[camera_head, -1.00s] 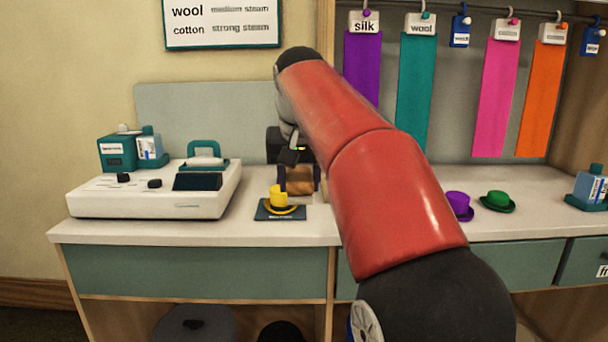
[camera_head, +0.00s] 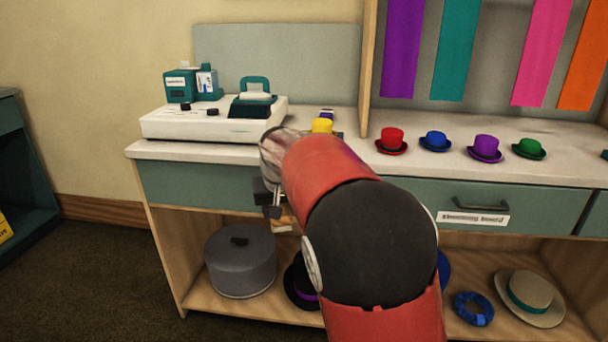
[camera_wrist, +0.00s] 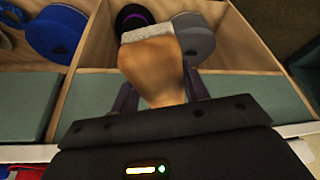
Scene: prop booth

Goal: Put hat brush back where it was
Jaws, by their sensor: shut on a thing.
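My gripper (camera_head: 268,203) is in front of the counter, low by the shelf opening, and partly hidden by my arm in the head view. It is shut on the hat brush (camera_wrist: 155,70), whose tan wooden body and pale grey bristles fill the middle of the wrist view. The brush shows only in part in the head view (camera_head: 283,218). In the wrist view it points towards the lower shelf, with a black hat with a purple band (camera_wrist: 132,17) and a grey round box (camera_wrist: 194,38) beyond it. No contact with the shelf is visible.
The counter (camera_head: 450,168) bears a white machine (camera_head: 215,122), a yellow hat (camera_head: 322,125) and several small hats. A wooden divider stands near the gripper.

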